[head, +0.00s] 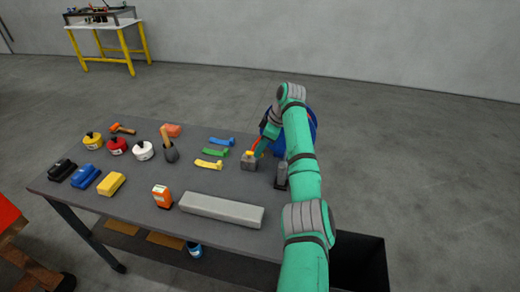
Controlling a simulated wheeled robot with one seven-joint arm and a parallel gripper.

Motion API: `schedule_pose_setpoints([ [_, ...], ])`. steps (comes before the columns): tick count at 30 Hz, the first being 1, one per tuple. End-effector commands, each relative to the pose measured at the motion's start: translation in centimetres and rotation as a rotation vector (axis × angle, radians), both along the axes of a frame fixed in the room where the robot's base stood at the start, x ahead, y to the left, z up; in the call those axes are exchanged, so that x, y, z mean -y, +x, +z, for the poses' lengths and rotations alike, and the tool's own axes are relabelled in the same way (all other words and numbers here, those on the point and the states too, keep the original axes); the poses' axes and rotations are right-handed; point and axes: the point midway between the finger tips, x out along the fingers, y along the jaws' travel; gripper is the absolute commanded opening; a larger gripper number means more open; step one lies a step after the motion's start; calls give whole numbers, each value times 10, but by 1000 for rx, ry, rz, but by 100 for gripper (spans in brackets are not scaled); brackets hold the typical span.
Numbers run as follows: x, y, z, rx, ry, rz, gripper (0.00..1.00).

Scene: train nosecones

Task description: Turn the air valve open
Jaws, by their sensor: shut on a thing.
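The air valve looks to be the small grey block (249,163) with a yellow handle (249,153) on top, near the right end of the dark table. My gripper (257,149) comes down to it from the upper right, with orange-red fingers at the handle. It looks shut on the yellow handle. The fingertips and part of the handle are small and partly hidden, so the handle's exact angle is hard to tell.
My arm covers the table's right end. A dark upright object (281,175) and a blue round thing (308,122) are beside it. Blue, green and yellow small pieces (214,152) lie left of the valve. A long grey bar (222,209) lies in front.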

Motion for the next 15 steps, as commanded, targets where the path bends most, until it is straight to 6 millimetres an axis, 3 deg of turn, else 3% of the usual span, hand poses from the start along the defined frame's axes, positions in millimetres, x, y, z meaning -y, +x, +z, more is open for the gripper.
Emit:
schedule_pose_setpoints([
  [1,0,0,1,3,0,1,19],
  [3,0,0,1,2,0,0,31],
  [15,3,0,8,2,-1,-1,31],
])
